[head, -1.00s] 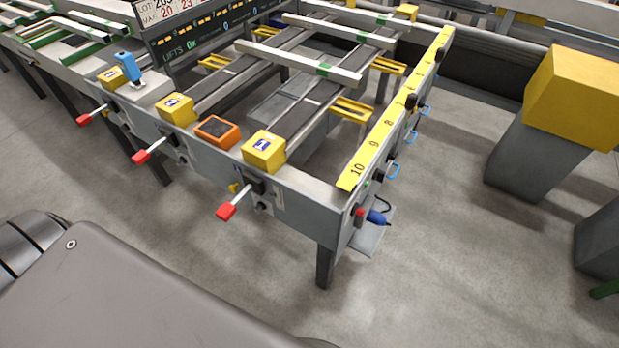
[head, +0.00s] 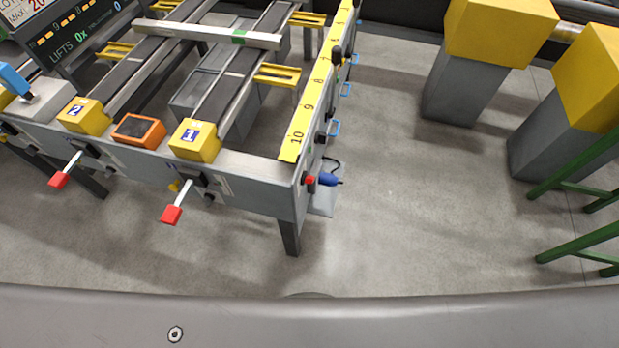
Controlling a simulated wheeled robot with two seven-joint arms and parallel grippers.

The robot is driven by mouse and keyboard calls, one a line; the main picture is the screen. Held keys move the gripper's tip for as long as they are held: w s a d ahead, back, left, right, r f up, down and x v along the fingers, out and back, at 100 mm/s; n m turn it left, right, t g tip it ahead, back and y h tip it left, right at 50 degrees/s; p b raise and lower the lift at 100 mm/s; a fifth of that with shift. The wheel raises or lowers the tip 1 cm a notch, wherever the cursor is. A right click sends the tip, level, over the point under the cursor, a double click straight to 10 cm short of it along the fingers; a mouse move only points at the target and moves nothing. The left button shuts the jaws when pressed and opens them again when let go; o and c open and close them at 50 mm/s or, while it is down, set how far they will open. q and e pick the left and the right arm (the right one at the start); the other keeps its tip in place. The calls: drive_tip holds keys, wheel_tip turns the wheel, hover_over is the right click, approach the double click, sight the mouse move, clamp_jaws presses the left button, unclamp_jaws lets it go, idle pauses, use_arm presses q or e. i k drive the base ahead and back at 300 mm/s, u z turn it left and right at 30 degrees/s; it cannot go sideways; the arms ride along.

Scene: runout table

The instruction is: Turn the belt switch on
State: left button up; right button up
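The runout table (head: 240,190) stands at the left and middle of the head view. A small red knob or button (head: 310,181) sits at its near right corner, beside a blue cylindrical part (head: 328,179). Black fittings, one of them here (head: 322,136), run along the right side under the yellow numbered scale (head: 297,145). I cannot tell which part is the belt switch or how it is set. Neither of my grippers is in view.
Red-tipped levers (head: 171,214) (head: 59,180) stick out from the table's near side. Blue loops (head: 334,128) stick out from its right side. Yellow-topped grey pedestals (head: 460,85) and green rails (head: 580,188) stand at the right. The floor (head: 420,220) between is clear.

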sight(304, 179)
drive_tip(key=u, duration=2.3)
drive_tip(key=k, duration=1.5)
drive_tip(key=z, duration=2.35)
drive_tip(key=i, duration=0.5)
drive_tip(key=u, duration=0.1)
